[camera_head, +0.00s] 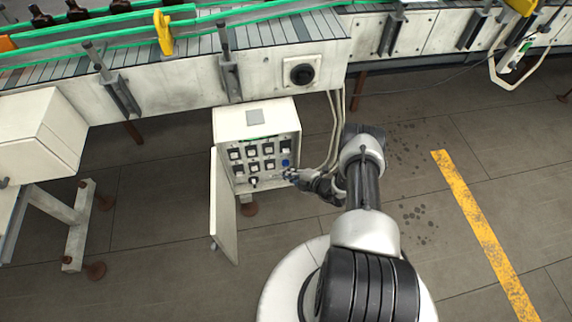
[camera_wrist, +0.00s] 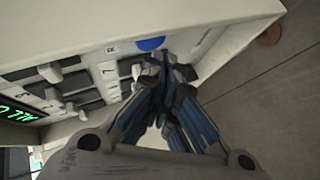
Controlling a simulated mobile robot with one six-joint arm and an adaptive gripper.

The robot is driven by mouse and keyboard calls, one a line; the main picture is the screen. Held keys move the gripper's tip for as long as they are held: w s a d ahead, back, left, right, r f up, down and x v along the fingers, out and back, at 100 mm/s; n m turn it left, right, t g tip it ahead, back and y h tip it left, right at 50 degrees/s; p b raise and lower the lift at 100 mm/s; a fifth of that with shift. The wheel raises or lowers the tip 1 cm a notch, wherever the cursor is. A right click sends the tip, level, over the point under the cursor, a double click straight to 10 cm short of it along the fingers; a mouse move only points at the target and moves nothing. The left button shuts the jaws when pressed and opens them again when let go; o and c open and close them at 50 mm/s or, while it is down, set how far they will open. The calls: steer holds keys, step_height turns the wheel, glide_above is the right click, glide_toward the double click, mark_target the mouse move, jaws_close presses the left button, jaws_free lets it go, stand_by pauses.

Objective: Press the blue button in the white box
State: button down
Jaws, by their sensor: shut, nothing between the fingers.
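The white box (camera_head: 229,122) stands under the conveyor with its door (camera_head: 222,212) swung open on the left. Its front panel carries several dark switches and one blue button (camera_head: 285,163) at the right side. The blue button also shows at the top of the wrist view (camera_wrist: 150,43). My gripper (camera_head: 291,175) is at the panel's right edge, just below the button in the head view. In the wrist view my shut, empty gripper (camera_wrist: 170,62) has its fingertips right beside the button. I cannot tell whether they touch it or the panel.
Cables (camera_head: 334,125) run down just right of the box. The conveyor (camera_head: 170,88) is above and behind it. Open floor (camera_head: 420,185) lies to the right.

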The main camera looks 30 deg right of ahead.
steer(key=shift+s, duration=0.2)
steer(key=shift+s+a+p, duration=0.25)
steer(key=shift+s, duration=0.55)
steer(key=shift+s+a+p, duration=0.2)
steer(key=shift+s+a, duration=0.05)
steer(key=shift+s, duration=0.55)
steer(key=shift+s+a+p, duration=0.25)
steer(key=shift+s, duration=0.55)
